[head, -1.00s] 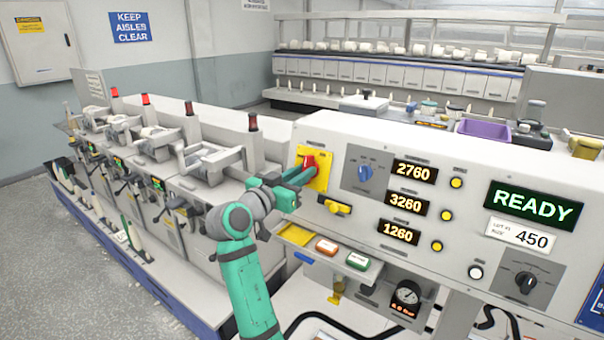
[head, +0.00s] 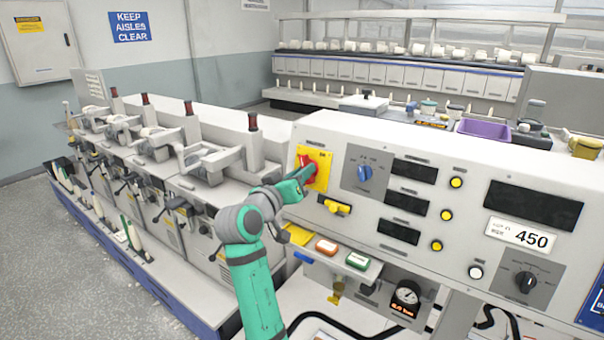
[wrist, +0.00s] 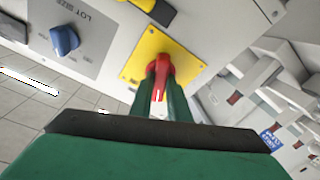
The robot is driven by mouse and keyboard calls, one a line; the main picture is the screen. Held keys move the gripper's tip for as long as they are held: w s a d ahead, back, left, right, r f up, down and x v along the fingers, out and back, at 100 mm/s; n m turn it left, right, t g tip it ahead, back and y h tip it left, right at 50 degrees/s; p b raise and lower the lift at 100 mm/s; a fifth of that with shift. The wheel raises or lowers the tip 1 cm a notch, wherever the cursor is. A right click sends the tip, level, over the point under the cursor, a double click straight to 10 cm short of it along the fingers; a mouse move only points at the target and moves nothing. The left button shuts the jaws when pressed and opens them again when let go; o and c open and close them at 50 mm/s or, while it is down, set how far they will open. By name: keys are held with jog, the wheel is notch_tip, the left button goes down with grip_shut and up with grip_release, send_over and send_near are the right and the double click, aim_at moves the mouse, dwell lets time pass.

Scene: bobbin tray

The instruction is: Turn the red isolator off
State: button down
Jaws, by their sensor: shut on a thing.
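The red isolator (head: 309,169) is a red rotary handle on a yellow plate (head: 322,180) at the left end of the grey control panel. My gripper (head: 301,177) reaches it from the lower left and partly covers the handle in the head view. In the wrist view the red handle (wrist: 160,74) sits between the two green fingers of my gripper (wrist: 160,92), which are shut on it. The displays on the panel, such as the large one (head: 533,205), are dark.
A blue knob (head: 365,173) is right of the isolator. A yellow latch (head: 335,206) sits just below it.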

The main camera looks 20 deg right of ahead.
jog(key=n+y, duration=0.1)
jog(key=n, duration=0.6)
jog(key=n+y, duration=0.2)
jog(key=n, duration=0.4)
jog(key=shift+d+r+n, duration=0.1)
jog(key=shift+r+n, duration=0.05)
jog(key=shift+n, duration=0.25)
jog(key=c, duration=1.7)
grip_release()
jog(key=v, duration=1.1)
jog(key=shift+d+r, duration=0.15)
jog(key=shift+r, duration=0.1)
